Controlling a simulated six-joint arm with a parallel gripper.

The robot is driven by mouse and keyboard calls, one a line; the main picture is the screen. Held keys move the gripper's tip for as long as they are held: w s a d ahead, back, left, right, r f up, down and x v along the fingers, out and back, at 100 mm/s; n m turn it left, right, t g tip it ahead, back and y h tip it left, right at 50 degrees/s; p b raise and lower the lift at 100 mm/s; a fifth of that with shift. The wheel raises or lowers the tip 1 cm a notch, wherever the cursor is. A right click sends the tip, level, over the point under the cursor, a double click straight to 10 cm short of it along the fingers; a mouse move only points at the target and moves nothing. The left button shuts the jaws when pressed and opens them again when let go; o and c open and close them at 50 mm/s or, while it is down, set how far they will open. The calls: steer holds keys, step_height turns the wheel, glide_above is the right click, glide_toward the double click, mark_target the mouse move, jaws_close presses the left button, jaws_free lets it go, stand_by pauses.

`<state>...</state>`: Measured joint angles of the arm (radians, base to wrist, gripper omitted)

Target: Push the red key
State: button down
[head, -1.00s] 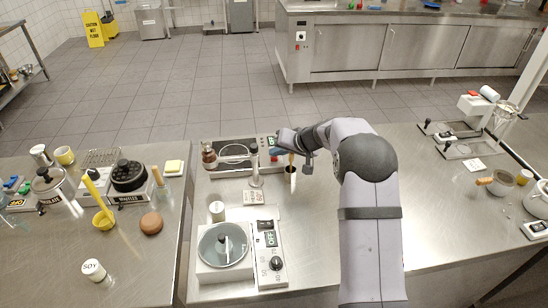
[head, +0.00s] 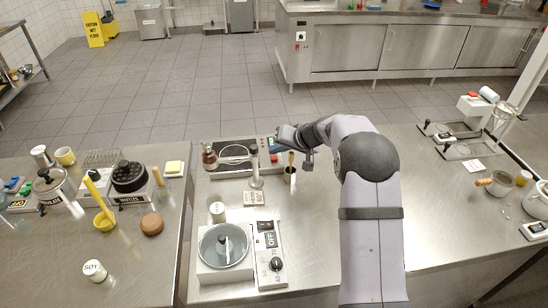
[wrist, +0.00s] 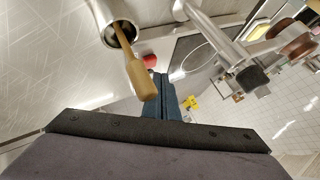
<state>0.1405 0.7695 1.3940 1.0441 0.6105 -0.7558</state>
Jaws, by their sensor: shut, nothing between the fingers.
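The red key (head: 274,158) is a small red button at the right end of the steel hot-plate unit (head: 218,172) at the back of the middle counter. It also shows in the wrist view (wrist: 149,61), just beyond my fingertips. My gripper (head: 274,149) is shut and empty, its blue fingers above and close to the key. The wrist view shows the shut fingers (wrist: 160,76) pointing toward the key. I cannot tell whether they touch it.
A dark cup with a wooden-handled tool (head: 291,167) stands right of the key; the handle (wrist: 141,78) is close to my fingers in the wrist view. A steel stand (head: 256,172) is to the left.

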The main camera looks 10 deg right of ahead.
mark_target(277, 159)
step_height(277, 159, up, 6)
steer(key=p, duration=0.2)
steer(key=shift+p, duration=0.35)
stand_by(0.5)
steer(key=s+d+f+g+h, duration=0.1)
steer(key=s+f+g, duration=0.1)
steer(key=s, duration=1.2)
steer(key=s+d+f+n+g+h, duration=0.1)
steer(key=s+f+g+h, duration=0.1)
steer(key=s, duration=1.2)
steer(key=s+d+f+g+h, duration=0.1)
steer(key=s+f+g+h, duration=0.1)
steer(key=s, duration=1.2)
steer(key=shift+s+d+f+n+g, duration=0.15)
steer(key=shift+s+d+n+g, duration=0.2)
steer(key=shift+g, duration=0.35)
steer(key=shift+w+a, duration=0.15)
